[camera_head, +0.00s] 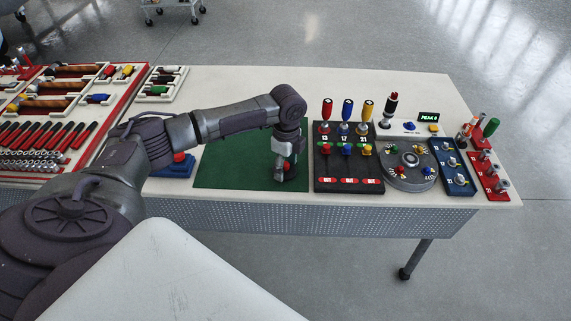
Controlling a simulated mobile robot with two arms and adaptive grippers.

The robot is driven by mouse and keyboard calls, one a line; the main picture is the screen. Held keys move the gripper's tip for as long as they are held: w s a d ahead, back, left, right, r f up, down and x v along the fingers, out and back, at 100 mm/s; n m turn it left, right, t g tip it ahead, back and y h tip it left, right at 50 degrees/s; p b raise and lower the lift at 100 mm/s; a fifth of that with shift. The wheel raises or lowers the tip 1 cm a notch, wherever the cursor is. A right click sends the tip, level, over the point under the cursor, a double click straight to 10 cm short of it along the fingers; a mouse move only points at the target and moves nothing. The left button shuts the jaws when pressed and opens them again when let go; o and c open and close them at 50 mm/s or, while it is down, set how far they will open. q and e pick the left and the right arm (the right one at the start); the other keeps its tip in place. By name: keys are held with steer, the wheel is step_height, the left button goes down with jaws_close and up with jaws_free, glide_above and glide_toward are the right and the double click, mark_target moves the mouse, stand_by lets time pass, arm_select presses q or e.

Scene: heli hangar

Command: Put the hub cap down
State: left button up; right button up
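My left arm reaches in from the left and bends down over the right part of the green mat (232,165). My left gripper (285,178) points down, low over the mat, close to its right edge. A small red spot shows at its lower end, but the fingers are too small and dark to tell if they are open or shut. I cannot make out a separate hub cap; one may be hidden at the fingertips. A round grey hub plate (393,179) with coloured knobs and a raised centre stands to the right of the gripper. My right gripper is out of view.
Just right of the gripper stands a black rack (349,185) with red, blue and yellow screwdrivers. A blue tray (457,172) and red tray (492,180) lie farther right. A tool board (121,100) fills the left. The mat left of the gripper looks bare.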

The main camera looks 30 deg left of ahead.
mark_target(286, 163)
arm_select(q)
steer(key=o, duration=0.3)
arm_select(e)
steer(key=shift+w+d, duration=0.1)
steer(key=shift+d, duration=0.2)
arm_select(q)
steer(key=shift+o, duration=0.2)
step_height(286, 163, up, 12)
steer(key=shift+w+r+b, duration=0.15)
steer(key=shift+w+b, duration=0.05)
steer(key=shift+b, duration=0.1)
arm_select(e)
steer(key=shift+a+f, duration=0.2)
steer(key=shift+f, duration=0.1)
